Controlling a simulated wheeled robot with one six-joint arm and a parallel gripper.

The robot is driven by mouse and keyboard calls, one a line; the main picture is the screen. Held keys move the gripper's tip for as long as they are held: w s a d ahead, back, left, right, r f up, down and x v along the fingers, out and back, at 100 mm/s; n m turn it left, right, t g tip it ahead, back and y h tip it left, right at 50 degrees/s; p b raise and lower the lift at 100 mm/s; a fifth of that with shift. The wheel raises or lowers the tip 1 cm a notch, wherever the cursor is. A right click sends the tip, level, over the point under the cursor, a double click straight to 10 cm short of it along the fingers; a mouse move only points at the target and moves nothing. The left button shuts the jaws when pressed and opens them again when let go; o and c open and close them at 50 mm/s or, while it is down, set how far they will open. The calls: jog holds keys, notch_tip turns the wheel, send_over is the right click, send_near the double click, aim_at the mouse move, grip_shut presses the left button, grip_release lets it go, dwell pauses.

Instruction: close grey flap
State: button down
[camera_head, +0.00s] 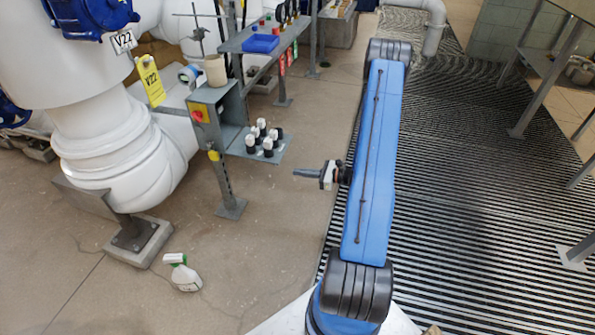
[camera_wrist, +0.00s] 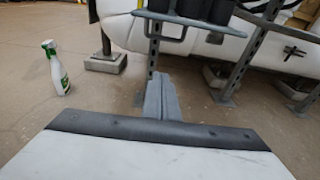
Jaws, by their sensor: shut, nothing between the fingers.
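The grey flap (camera_head: 268,150) hangs out level from the front of a grey open box (camera_head: 230,104) on a post. Several white-and-black jars (camera_head: 263,135) stand on it. In the wrist view the flap's edge (camera_wrist: 205,25) shows at the top, with dark jar bottoms (camera_wrist: 205,8) on it and a grey bar handle (camera_wrist: 152,29) at its front. My gripper (camera_head: 298,173) points left toward the flap, to its right and apart from it. In the wrist view its fingers (camera_wrist: 160,85) are together and empty, below the flap in the picture.
A white spray bottle (camera_head: 182,273) stands on the floor at lower left. A large white pipe (camera_head: 110,130) is left of the box. A bench (camera_head: 270,40) with a blue tray (camera_head: 260,43) is behind. Floor near my gripper is clear.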

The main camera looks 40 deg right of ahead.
jog(key=w+a+r, duration=0.2)
jog(key=w+a, duration=0.2)
jog(key=w, duration=0.1)
jog(key=shift+w+a+r, duration=0.3)
jog(key=shift+w+a, duration=0.05)
jog(key=shift+d+r, duration=0.1)
jog(key=shift+r, duration=0.05)
dwell(0.5)
